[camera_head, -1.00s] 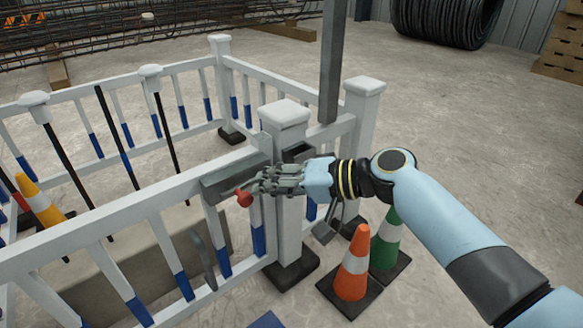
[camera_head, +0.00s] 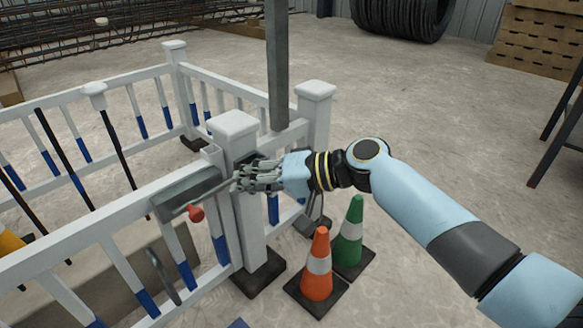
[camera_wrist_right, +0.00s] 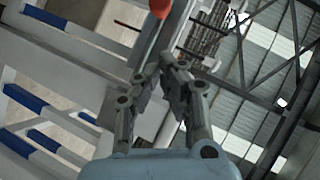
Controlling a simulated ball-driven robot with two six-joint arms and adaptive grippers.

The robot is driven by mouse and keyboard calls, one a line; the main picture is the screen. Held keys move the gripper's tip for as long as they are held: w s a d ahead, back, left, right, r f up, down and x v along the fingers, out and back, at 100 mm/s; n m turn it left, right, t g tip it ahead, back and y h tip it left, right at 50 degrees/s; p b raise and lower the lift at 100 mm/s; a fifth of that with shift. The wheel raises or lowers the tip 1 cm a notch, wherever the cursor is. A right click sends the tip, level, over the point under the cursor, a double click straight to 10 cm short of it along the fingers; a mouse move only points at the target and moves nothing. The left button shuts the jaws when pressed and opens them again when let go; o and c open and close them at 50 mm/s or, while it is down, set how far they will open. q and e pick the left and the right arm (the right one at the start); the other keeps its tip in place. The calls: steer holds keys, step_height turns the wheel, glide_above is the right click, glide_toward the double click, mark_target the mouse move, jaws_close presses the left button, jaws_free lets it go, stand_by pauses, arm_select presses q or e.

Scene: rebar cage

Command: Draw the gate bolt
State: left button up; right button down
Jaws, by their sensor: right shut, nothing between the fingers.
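The gate bolt has a grey metal housing (camera_head: 185,190) on the white gate's top rail, and a red knob (camera_head: 196,213) hangs at its front. The knob also shows at the top edge of the right wrist view (camera_wrist_right: 160,6), ahead of the fingers. My right gripper (camera_head: 243,180) is shut and empty, in front of the white gate post (camera_head: 235,127). It is to the right of the knob and apart from it. The fingers hide part of the post and the housing's right end. My left gripper is not in view.
An orange cone (camera_head: 318,265) and a green cone (camera_head: 349,235) stand below my right arm. A grey upright pole (camera_head: 277,65) rises behind the post. White railings (camera_head: 60,235) fill the left. Open concrete floor lies to the right.

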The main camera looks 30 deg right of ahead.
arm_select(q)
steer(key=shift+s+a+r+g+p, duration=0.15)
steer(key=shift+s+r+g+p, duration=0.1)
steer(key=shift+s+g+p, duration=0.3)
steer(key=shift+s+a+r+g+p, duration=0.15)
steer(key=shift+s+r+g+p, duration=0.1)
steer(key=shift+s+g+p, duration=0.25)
arm_select(e)
steer(key=v, duration=0.7)
steer(key=shift+d, duration=0.25)
steer(key=shift+s, duration=0.1)
